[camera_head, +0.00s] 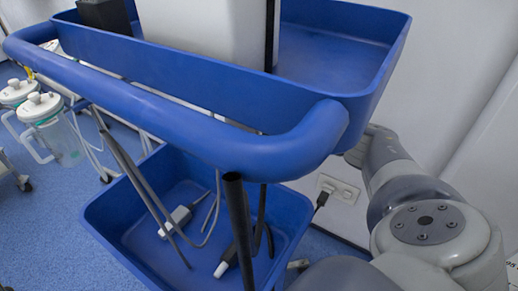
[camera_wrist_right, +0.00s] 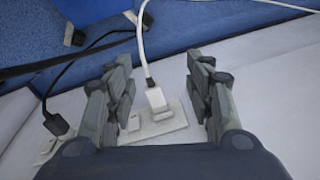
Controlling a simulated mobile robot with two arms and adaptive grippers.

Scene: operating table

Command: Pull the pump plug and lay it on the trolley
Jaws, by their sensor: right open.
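My right gripper (camera_wrist_right: 160,88) is open in the right wrist view. Its fingers stand on either side of a white plug (camera_wrist_right: 155,98) with a white cable, seated at a wall socket plate (camera_wrist_right: 158,126), with visible gaps on both sides. A black plug (camera_wrist_right: 56,124) on a black cable is left of the fingers. In the head view, a black plug (camera_head: 323,197) sits at the left end of a wall socket plate (camera_head: 346,190). I cannot tell which plug is the pump's. My left gripper is not in view.
White-lidded canisters (camera_head: 42,108) stand at the left. My right arm passes close to the trolley's right side, near the wall.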

